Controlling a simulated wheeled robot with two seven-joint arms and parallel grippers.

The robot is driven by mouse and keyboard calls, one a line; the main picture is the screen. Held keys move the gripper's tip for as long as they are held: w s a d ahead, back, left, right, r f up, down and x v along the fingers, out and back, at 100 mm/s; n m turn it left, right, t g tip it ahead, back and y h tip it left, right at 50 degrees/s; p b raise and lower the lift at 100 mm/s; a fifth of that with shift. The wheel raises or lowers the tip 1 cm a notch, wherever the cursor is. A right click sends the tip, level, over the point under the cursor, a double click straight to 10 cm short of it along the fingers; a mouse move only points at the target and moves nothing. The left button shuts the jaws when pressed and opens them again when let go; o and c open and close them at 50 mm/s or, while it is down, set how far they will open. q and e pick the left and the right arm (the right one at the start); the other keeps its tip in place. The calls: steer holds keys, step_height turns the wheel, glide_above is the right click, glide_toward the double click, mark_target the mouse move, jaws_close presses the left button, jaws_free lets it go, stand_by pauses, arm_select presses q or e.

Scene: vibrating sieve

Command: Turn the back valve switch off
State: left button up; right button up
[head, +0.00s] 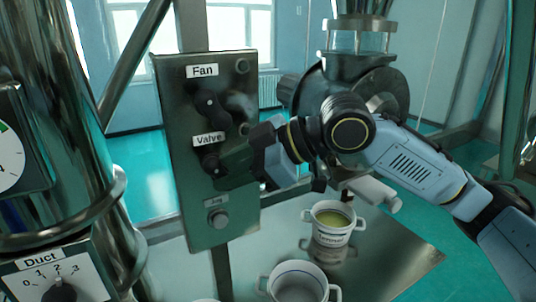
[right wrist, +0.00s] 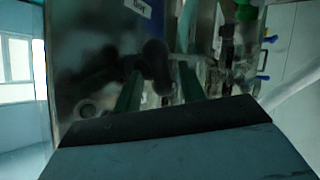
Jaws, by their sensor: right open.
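A grey-green switch panel (head: 185,110) stands left of centre in the head view, with labels reading Fan and Valve. The black valve switch (head: 209,160) sits just under the Valve label. My right gripper (head: 226,168) comes in from the right, its fingertips close to this switch. In the right wrist view the two fingers (right wrist: 160,92) are apart, and a dark knob (right wrist: 156,60) shows between their tips. I cannot tell whether the fingers touch it. The fingers partly hide the valve switch in the head view. My left gripper is not in view.
A black fan switch (head: 208,103) sits above the valve switch, and a round grey button (head: 219,219) below. A Duct dial (head: 58,290) is at the lower left. Two white pots, one with yellowish contents (head: 333,219) and one in front (head: 298,286), stand at the right.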

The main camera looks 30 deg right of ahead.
steer(key=b+v, duration=0.2)
steer(key=v, duration=0.8)
steer(key=shift+s+d+r, duration=0.15)
steer(key=shift+s+d, duration=0.05)
steer(key=shift+s, duration=0.05)
